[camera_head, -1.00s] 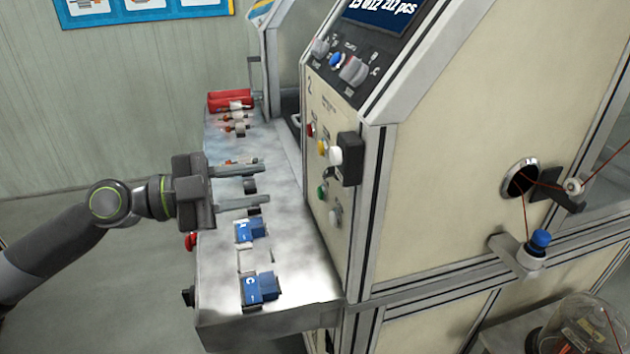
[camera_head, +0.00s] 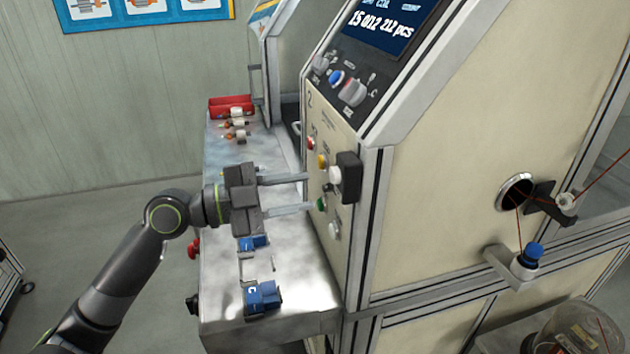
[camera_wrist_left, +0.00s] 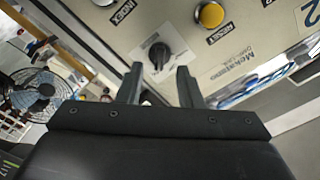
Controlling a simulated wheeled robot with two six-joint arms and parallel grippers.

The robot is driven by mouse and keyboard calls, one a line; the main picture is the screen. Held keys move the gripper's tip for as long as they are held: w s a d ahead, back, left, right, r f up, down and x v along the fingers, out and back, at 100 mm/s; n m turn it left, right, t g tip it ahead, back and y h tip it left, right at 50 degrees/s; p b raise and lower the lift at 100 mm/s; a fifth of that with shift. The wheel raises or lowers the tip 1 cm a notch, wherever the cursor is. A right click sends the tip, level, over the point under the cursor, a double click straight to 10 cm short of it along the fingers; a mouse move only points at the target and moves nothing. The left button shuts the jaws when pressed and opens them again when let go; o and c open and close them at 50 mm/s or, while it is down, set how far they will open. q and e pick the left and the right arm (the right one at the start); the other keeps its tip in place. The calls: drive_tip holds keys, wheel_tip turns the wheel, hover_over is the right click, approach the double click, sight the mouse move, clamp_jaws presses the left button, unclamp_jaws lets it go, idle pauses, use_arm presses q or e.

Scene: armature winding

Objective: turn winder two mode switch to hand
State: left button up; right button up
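Winder two's lower front panel (camera_head: 322,120) is cream and bears the number 2. In the left wrist view a black rotary switch (camera_wrist_left: 158,54) sits on this panel on a light plate; its label is not readable. My left gripper (camera_head: 306,193) is open, its fingers pointing right at the panel. In the wrist view its fingertips (camera_wrist_left: 160,72) stand either side of the black switch; I cannot tell whether they touch it. In the head view this switch is hidden. Grey knobs (camera_head: 352,92) and a blue button (camera_head: 335,76) are on the upper panel. My right gripper is not in view.
Red (camera_head: 311,142), yellow (camera_head: 322,160), white (camera_head: 335,174) and green (camera_head: 321,203) buttons are close to the fingers. A black box (camera_head: 348,177) juts out beside them. Below the gripper is a metal worktop (camera_head: 225,290) with blue fixtures (camera_head: 263,297).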

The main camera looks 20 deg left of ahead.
sight(325, 188)
use_arm(q)
drive_tip(key=shift+p+x, duration=0.65)
drive_tip(key=shift+x, duration=1.15)
drive_tip(key=shift+c, duration=0.3)
clamp_jaws()
